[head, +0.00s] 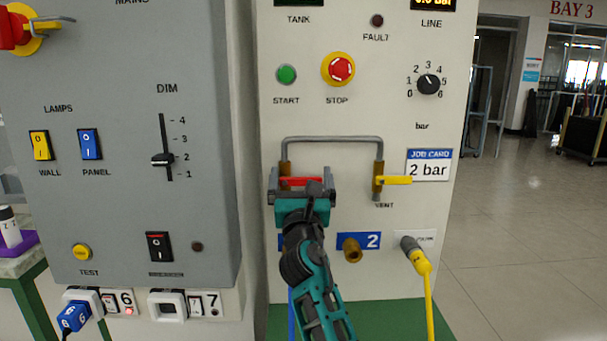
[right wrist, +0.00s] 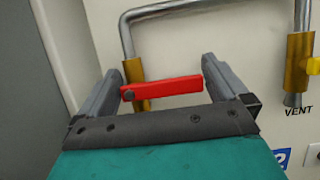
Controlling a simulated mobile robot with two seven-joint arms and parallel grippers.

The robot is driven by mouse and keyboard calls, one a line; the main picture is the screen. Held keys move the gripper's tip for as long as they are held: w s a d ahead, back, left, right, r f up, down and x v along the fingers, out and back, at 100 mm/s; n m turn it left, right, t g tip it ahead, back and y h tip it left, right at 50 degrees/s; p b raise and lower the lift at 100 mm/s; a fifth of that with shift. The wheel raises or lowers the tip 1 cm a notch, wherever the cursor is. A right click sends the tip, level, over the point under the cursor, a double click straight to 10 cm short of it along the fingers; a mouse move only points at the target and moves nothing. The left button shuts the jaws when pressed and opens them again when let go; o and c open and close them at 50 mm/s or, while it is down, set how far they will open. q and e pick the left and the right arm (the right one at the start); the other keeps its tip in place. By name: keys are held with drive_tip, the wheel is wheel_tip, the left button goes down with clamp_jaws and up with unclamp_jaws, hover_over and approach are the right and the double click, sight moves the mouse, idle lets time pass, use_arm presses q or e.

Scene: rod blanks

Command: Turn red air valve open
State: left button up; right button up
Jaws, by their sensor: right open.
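The red air valve lever (head: 299,181) lies horizontal across a brass valve body on the left leg of a bent grey pipe. In the right wrist view the red lever (right wrist: 170,87) reaches right from its pivot, crosswise to the brass body (right wrist: 133,72). My right gripper (head: 301,174) is open at the lever. Its two fingers stand on either side of the lever in the right wrist view (right wrist: 160,70), and I see no clear grip on it. The gripper and arm hide the pipe below the valve in the head view. My left gripper is not in view.
A yellow vent lever (head: 397,180) sits on the right leg of the pipe, close to my right gripper. A job card (head: 428,165) reads 2 bar. A brass port (head: 352,252) and a yellow hose (head: 424,268) are below. A grey switch panel (head: 130,220) stands left.

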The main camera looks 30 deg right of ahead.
drive_tip(key=shift+w+d+r, duration=0.1)
drive_tip(key=shift+w+r, duration=0.05)
drive_tip(key=shift+c, duration=0.3)
drive_tip(key=c, duration=1)
